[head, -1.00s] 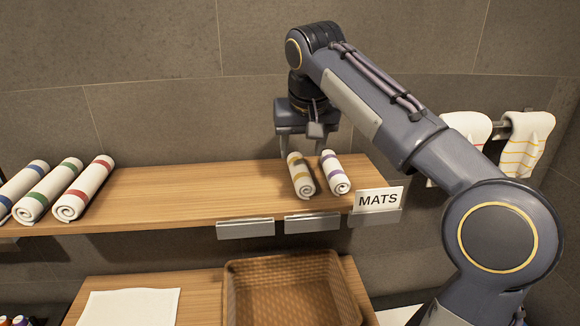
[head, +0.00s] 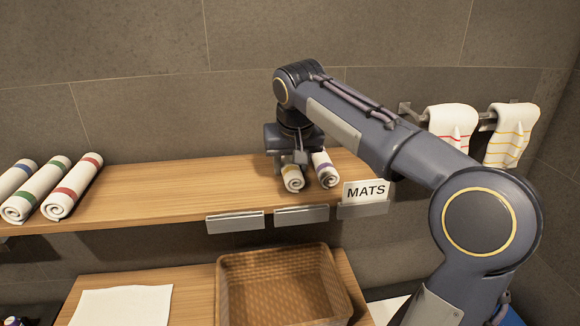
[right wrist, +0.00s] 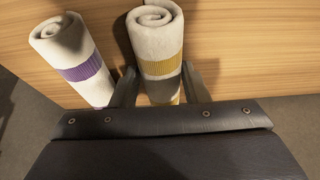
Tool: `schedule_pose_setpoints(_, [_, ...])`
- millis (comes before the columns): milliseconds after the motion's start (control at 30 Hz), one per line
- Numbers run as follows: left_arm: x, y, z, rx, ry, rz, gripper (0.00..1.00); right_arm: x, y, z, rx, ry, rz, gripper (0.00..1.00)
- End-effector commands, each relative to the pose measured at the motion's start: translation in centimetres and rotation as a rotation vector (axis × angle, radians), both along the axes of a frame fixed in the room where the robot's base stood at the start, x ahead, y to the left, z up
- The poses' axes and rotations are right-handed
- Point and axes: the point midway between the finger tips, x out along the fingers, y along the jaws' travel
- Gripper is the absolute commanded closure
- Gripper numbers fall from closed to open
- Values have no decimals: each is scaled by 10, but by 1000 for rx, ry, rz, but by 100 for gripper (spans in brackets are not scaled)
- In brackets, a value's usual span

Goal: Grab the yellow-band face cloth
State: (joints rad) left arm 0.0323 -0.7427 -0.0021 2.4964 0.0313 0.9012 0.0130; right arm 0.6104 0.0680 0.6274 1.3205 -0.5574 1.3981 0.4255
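The yellow-band face cloth (head: 293,183) is a white roll lying near the right end of the wooden shelf. My right gripper (head: 288,166) is down over it and hides its far part in the head view. In the right wrist view, the yellow-band cloth (right wrist: 160,42) lies between the two fingers of my right gripper (right wrist: 158,72), one finger on each side. The fingers look spread and very close to the roll; I cannot tell whether they touch it. My left gripper is not in view.
A purple-band roll (head: 326,174) lies close on the right, near one finger. A MATS sign (head: 366,191) stands at the shelf's front right. Several banded rolls lie at the shelf's left. A wicker basket (head: 225,290) sits below. The shelf's middle (head: 175,190) is clear.

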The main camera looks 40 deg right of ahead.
Motion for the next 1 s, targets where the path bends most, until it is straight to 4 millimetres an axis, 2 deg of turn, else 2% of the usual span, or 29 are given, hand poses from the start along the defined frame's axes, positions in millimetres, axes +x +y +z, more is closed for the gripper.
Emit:
schedule_pose_setpoints(67, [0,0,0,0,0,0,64,0,0,0,0,0,0,81])
schedule_pose_setpoints(367, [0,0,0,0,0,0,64,0,0,3,0,-1,0,81])
schedule_pose_setpoints(467, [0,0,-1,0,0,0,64,1,0,9,-1,-3,1,81])
schedule_pose_setpoints(600, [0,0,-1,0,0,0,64,2,1,32,1,-5,2,81])
schedule_pose_setpoints(867, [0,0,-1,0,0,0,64,-47,20,94,-2,-8,3,81])
schedule_pose_setpoints(1000, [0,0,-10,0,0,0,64,-80,33,106,-2,-6,1,81])
